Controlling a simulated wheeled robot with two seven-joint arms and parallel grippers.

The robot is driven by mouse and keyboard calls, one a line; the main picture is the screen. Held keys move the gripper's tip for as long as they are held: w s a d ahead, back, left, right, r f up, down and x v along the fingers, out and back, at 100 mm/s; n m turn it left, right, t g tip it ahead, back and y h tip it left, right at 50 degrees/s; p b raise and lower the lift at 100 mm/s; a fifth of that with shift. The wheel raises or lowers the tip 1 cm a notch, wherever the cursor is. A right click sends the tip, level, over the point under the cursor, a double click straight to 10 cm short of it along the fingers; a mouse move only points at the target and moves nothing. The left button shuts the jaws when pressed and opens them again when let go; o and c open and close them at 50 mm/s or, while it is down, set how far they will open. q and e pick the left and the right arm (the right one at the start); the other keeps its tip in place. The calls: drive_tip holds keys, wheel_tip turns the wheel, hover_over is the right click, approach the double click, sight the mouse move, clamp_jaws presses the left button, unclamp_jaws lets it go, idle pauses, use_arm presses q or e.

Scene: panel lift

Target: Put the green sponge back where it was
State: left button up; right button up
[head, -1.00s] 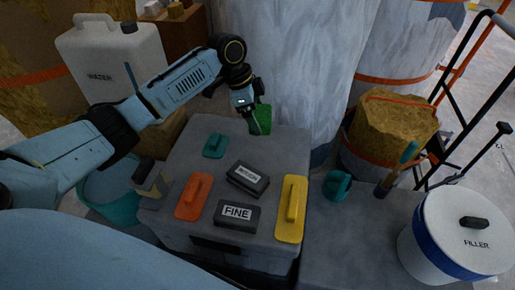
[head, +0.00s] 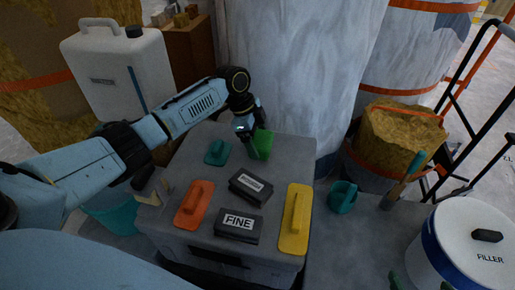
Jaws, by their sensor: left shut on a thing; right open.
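The green sponge (head: 264,143) is at the far edge of the grey box top (head: 273,182). My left gripper (head: 254,149) reaches over from the left and is shut on the sponge, partly covering it. I cannot tell whether the sponge touches the box top or is just above it. Two dark green tips at the bottom right edge appear to be my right gripper (head: 420,284), apart and empty; the rest of it is out of frame.
On the box lie a teal float (head: 217,153), an orange float (head: 194,204), a yellow float (head: 295,218), a dark block (head: 250,188) and a block marked FINE (head: 238,226). A white jug (head: 115,70) stands behind left, a FILLER bucket (head: 470,250) at right.

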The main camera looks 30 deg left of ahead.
sight(258, 147)
use_arm(q)
wheel_tip(258, 147, down, 4)
drive_tip(key=shift+r+b, duration=0.2)
drive_tip(key=shift+b, duration=0.55)
use_arm(e)
drive_tip(key=w+a+r+t+y, duration=0.1)
drive_tip(key=w+a+r+t, duration=0.1)
drive_tip(key=r, duration=0.4)
drive_tip(key=w+t, duration=0.1)
drive_tip(key=t, duration=0.1)
drive_tip(key=shift+w+a+t+y, duration=0.15)
drive_tip(key=shift+w+t+y, duration=0.05)
drive_tip(key=shift+t+y, duration=0.1)
use_arm(q)
drive_tip(key=shift+f, duration=0.1)
drive_tip(key=o, duration=0.9)
